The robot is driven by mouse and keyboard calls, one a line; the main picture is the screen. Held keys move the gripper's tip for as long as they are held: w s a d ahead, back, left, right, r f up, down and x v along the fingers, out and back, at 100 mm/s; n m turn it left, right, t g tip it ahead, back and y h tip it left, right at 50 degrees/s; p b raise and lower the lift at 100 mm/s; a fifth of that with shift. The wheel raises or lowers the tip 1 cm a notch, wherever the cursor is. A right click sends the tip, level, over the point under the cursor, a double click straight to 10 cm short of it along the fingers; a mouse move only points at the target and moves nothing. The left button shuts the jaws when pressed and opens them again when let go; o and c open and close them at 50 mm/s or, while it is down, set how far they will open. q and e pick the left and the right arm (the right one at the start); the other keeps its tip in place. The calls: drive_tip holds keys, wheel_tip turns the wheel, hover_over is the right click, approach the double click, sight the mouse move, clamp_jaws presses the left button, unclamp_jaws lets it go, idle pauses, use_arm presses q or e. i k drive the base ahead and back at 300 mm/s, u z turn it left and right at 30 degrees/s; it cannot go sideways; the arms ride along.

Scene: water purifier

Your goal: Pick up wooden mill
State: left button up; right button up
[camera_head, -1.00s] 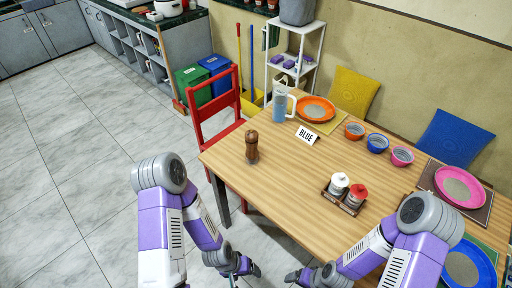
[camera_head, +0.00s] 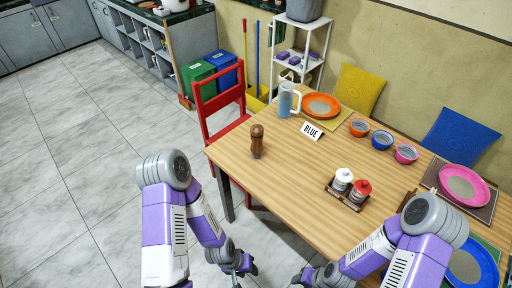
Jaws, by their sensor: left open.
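The wooden mill (camera_head: 257,141) is brown and stands upright near the left edge of the wooden table (camera_head: 300,185). My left gripper (camera_head: 246,270) is low at the bottom of the view, in front of the table and well apart from the mill. It is open and looks empty. My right gripper (camera_head: 298,280) is at the bottom edge, right of the left one. It is partly cut off and too small to tell its jaws.
Tabletop around the mill is clear.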

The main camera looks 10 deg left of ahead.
sight(257, 148)
drive_tip(key=k, duration=0.4)
drive_tip(key=u, duration=1.8)
drive_tip(key=i, duration=1.35)
drive_tip(key=z, duration=2.05)
